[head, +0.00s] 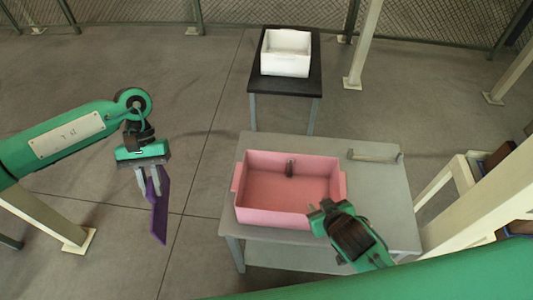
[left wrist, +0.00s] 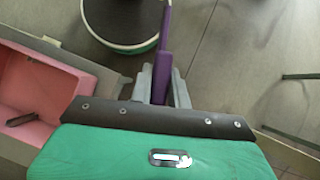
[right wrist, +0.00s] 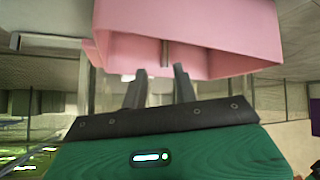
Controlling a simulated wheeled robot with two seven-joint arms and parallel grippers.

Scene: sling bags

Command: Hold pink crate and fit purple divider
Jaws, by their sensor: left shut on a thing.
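The pink crate (head: 268,217) stands on a grey table (head: 395,200) in the head view, open at the top. A dark upright piece (head: 290,168) shows at its far inner wall. My left gripper (head: 147,183) is shut on the purple divider (head: 158,212), which hangs on edge, slightly tilted, left of the table and apart from the crate. The divider (left wrist: 164,58) also shows between the fingers in the left wrist view. My right gripper (head: 320,210) is at the crate's near right corner. In the right wrist view its fingers (right wrist: 160,75) are apart, close to the crate (right wrist: 220,25); contact is unclear.
A grey bar-like piece (head: 375,155) lies at the table's far right. A white crate (head: 286,52) stands on a black-topped table (head: 260,85) behind. Pale posts (head: 362,45) and shelving stand to the right.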

